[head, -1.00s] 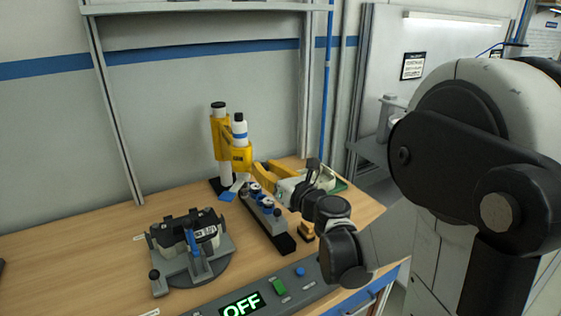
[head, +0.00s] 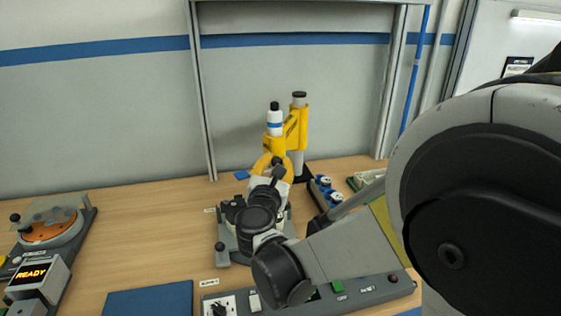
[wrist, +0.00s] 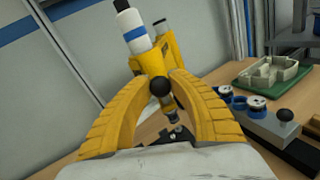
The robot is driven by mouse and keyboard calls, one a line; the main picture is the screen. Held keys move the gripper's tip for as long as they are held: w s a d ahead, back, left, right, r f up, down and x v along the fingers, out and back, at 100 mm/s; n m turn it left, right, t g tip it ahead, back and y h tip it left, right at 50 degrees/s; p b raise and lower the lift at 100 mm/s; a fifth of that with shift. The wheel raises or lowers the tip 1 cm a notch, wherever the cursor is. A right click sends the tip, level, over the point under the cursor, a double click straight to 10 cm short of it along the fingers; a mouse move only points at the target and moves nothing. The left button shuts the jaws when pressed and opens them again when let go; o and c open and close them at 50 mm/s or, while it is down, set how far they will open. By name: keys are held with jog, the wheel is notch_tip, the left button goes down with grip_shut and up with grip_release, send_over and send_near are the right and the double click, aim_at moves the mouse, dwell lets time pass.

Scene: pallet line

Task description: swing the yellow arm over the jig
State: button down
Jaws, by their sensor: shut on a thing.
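The yellow arm (head: 290,127) is on a white post with a black cap, standing at the back of the bench. Its free end carries an upright white, blue-banded cylinder (wrist: 132,32) and a black ball knob (wrist: 160,88). My gripper (wrist: 161,86) has its yellow fingers closed around the knob; in the head view my gripper (head: 273,162) is in front of the cylinder. The grey jig (head: 238,257) with a black part sits below my wrist, partly hidden by it. The arm's free end now points left of the post, roughly above the jig's back; exact alignment is unclear.
Blue-and-white parts on a dark rail (wrist: 262,122) and a green tray (wrist: 272,78) lie right of the post. A control panel (head: 350,291) lines the front edge. A station reading READY (head: 32,274) and a blue mat (head: 150,300) are at left.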

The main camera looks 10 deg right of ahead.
jog(key=shift+w+a+r, duration=0.1)
jog(key=shift+w+a, duration=0.1)
jog(key=c, duration=1.2)
grip_release()
jog(key=shift+a, duration=0.1)
jog(key=shift+o, duration=0.2)
jog(key=shift+a, duration=0.15)
jog(key=shift+s, duration=0.1)
jog(key=v, duration=1.1)
jog(key=shift+s, duration=0.45)
